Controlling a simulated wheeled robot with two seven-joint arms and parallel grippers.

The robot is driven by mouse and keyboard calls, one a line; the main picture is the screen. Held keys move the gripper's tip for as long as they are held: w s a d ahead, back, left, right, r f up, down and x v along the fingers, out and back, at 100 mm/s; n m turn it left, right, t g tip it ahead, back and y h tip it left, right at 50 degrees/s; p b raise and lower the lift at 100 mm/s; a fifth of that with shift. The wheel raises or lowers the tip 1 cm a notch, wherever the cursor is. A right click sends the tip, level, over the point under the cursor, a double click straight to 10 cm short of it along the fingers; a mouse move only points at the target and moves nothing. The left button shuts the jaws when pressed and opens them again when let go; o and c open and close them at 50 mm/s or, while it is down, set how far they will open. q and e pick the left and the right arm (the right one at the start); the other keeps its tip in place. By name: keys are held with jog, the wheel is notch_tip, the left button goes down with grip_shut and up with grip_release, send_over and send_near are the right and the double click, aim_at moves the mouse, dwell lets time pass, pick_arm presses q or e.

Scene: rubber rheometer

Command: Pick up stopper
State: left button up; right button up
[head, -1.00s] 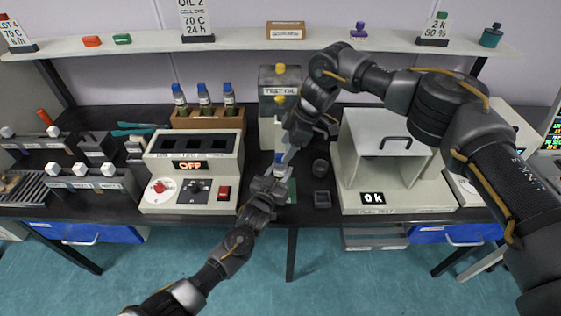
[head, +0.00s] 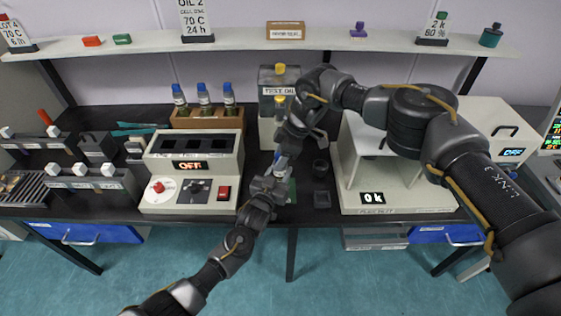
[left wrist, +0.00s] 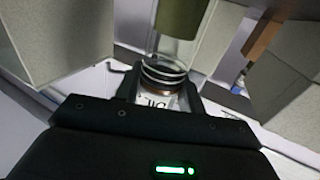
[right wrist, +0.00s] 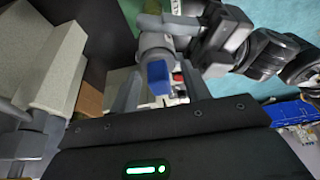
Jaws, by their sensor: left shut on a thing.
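The blue stopper (right wrist: 158,76) sits on top of a bottle, between the fingers of my right gripper (right wrist: 160,88) in the right wrist view. Gaps show between the stopper and both fingers, so the right gripper is open around it. My left gripper (left wrist: 160,98) is shut on the glass bottle (left wrist: 164,72), which has rings around it and a printed label. Green shows above it in the left wrist view. In the head view the right gripper (head: 283,158) is just above the left gripper (head: 270,184), largely hiding the stopper.
An oven-like instrument (head: 185,200) marked OFF stands left, and a pale open-fronted chamber (head: 400,201) stands right. A rack with several blue-capped bottles (head: 205,122) and a test oil container (head: 268,92) stand behind.

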jog(key=c, duration=0.6)
jog(key=shift+r, duration=0.1)
jog(key=shift+c, duration=0.2)
notch_tip(320, 180, up, 15)
dwell(0.8)
dwell(0.3)
pick_arm(q)
jog(key=o, duration=1.2)
